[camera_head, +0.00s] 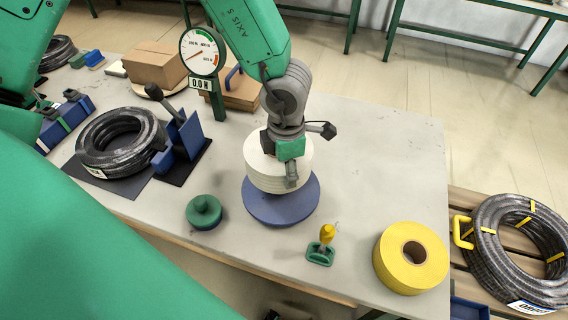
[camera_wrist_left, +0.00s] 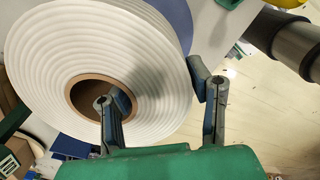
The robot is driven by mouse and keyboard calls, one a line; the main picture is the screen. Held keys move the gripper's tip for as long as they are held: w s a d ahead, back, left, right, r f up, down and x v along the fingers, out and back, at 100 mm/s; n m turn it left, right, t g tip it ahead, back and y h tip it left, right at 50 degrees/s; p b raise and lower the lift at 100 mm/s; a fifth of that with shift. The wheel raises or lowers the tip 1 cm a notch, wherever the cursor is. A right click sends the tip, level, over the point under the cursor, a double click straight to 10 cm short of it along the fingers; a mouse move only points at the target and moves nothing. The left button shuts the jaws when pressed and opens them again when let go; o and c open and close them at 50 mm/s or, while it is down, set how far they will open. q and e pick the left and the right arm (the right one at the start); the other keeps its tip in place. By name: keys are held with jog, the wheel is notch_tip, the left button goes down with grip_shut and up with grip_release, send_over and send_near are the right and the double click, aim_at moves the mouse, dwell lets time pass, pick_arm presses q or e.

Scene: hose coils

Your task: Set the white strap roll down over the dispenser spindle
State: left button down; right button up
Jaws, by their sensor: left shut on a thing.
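The white strap roll (camera_head: 262,178) is in my left gripper (camera_head: 291,163), over the round blue dispenser base (camera_head: 285,215) on the table. The left wrist view shows the roll (camera_wrist_left: 45,55) with its brown cardboard core. One finger of the gripper (camera_wrist_left: 160,88) reaches into the core and the other is outside the rim, so the roll's wall lies between them. A part of the blue base (camera_wrist_left: 178,14) shows past the roll there. The spindle is hidden in both views. I cannot tell whether the roll touches the base. My right gripper is not in view.
A green knobbed piece (camera_head: 204,212), a yellow-handled tool (camera_head: 326,238) and a yellow roll (camera_head: 411,258) stand near the front edge. A black hose coil (camera_head: 120,142) lies left. A dial gauge (camera_head: 203,52) reading 0.0 N stands behind. The table's right-rear part is clear.

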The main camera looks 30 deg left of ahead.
pick_arm(q)
jog(key=shift+w+d+f+b, duration=0.1)
jog(key=shift+d+f+b, duration=0.2)
jog(key=shift+d+f, duration=0.25)
jog(key=shift+d+f+b, duration=0.1)
jog(key=shift+f+b, duration=0.2)
jog(key=shift+f, duration=0.15)
jog(key=shift+a+f+b, duration=0.25)
jog(key=shift+f+b, duration=0.05)
jog(key=shift+f, duration=0.25)
jog(key=shift+a+f, duration=0.4)
jog(key=shift+f, duration=0.25)
jog(key=shift+d+r, duration=0.1)
jog(key=shift+d, duration=0.65)
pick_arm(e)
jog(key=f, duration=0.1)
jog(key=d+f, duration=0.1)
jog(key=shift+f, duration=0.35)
pick_arm(q)
jog(key=shift+a, duration=0.4)
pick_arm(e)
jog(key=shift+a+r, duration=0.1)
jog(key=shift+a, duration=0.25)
pick_arm(q)
jog(key=shift+d, duration=0.3)
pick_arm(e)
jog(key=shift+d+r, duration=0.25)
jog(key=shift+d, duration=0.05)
